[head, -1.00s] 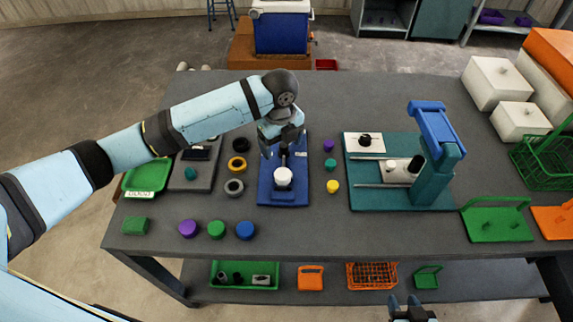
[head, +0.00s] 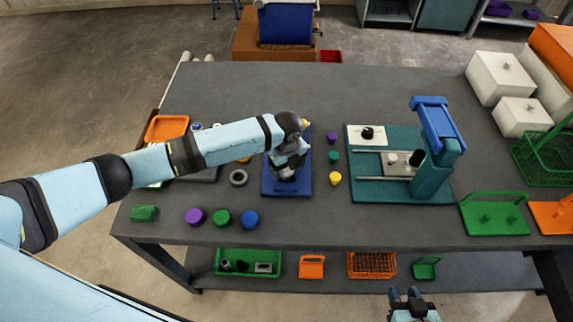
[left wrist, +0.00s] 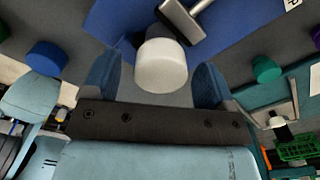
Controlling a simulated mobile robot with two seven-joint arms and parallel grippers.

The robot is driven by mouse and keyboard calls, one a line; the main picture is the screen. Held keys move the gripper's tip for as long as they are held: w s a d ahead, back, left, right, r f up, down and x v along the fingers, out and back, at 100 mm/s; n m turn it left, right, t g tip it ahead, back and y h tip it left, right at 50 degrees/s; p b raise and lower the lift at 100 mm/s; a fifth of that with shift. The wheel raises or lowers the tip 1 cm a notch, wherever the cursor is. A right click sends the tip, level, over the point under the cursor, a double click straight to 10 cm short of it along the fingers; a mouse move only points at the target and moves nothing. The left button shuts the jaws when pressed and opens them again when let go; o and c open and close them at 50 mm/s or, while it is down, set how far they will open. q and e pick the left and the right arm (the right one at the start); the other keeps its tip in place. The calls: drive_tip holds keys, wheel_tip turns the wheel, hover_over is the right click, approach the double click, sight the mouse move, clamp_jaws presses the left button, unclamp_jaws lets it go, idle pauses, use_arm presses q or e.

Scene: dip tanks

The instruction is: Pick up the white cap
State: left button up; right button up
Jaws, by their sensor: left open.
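The white cap (left wrist: 161,68) shows in the left wrist view, between the two blue fingers of my left gripper, with a gap on each side. Behind it is a grey metal piece over the blue base (left wrist: 115,18). In the head view my left gripper (head: 287,172) is over the blue base (head: 304,184) and hides most of the cap. My left gripper is open and not closed on the cap. My right gripper (head: 404,294) shows at the bottom edge of the head view, its fingers apart and empty.
A yellow cap (head: 335,178) and a green cap stand right of the blue base, beside a teal press fixture (head: 400,194). Purple, green and blue caps (head: 250,219) stand along the front edge. The table behind the base is clear.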

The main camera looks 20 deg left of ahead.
use_arm(q)
drive_tip(key=c, duration=1)
drive_tip(key=shift+r, duration=0.15)
wheel_tip(320, 180, up, 24)
drive_tip(key=p, duration=0.3)
drive_tip(key=shift+r, duration=0.15)
idle(0.4)
